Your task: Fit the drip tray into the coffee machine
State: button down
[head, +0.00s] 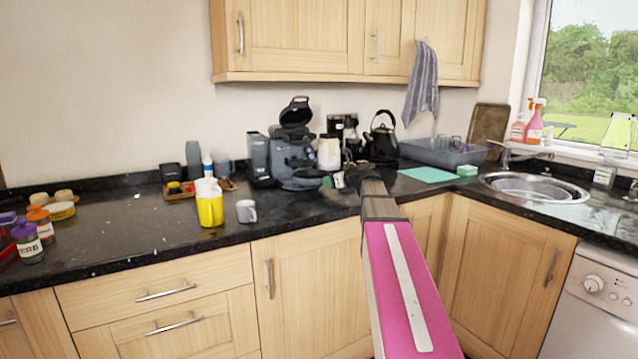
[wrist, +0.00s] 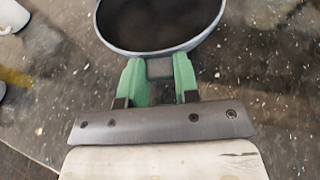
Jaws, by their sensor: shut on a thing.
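The coffee machine (head: 296,152) is dark grey with its lid raised, standing on the black worktop near the wall. In the wrist view a round dark vessel with a grey rim, which I take to be the drip tray (wrist: 160,22), is cut off by the top edge. My gripper (wrist: 158,68) has its green fingers shut on the grey tab at the tray's near rim. In the head view my gripper (head: 328,182) is low at the front right of the machine.
A black coffee maker (head: 343,127), a cream jar (head: 329,153) and a black kettle (head: 382,137) stand to the right.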

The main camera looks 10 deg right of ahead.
aim_at(320, 182)
jog(key=shift+w+a, duration=0.5)
jog(key=shift+w, duration=0.25)
jog(key=w+a, duration=0.2)
jog(key=w, duration=0.1)
jog(key=shift+w+a+f, duration=0.15)
jog(key=shift+a+f, duration=0.05)
jog(key=shift+f, duration=0.55)
jog(key=shift+f, duration=0.1)
jog(key=c, duration=0.9)
grip_release()
jog(key=shift+o, duration=0.2)
jog(key=v, duration=1.2)
